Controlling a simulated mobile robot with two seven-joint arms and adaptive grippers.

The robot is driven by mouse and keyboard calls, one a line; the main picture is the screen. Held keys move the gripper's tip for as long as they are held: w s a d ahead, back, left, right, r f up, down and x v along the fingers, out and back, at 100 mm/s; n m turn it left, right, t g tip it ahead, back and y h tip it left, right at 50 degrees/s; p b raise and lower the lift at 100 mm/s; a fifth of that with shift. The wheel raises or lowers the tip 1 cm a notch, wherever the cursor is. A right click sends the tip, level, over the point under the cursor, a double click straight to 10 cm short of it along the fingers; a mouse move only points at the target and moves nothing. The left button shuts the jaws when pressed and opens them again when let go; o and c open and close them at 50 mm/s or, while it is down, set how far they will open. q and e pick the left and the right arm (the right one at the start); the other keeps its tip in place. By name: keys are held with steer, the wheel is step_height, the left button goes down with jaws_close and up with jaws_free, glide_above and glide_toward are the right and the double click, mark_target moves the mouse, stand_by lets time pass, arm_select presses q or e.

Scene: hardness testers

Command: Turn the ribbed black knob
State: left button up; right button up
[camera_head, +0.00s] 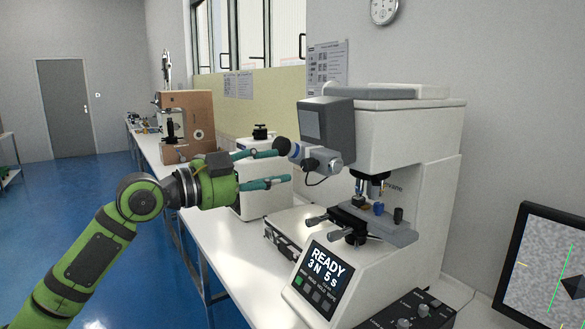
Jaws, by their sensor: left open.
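My left gripper (282,166) reaches in from the left with its two teal fingers apart, one above the other, and nothing visible between them. Its fingertips appear just left of the hardness tester's grey head; whether they touch it I cannot tell. A black knob (261,131) stands on top of a white box-shaped unit behind the gripper. A round black end piece (281,146) of the tester's eyepiece shows at the upper fingertip. Another small dark knob (398,215) stands at the stage's right. Ribbing is too small to make out on any of them. My right gripper is not in view.
The white hardness tester (405,130) fills the right of the bench (218,240), its screen (328,268) reading "READY 3 N 5 s". A black control box (410,312) and a monitor (545,265) stand at the right. A brown machine (187,120) stands further back.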

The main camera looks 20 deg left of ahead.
arm_select(q)
steer(key=shift+v, duration=2.15)
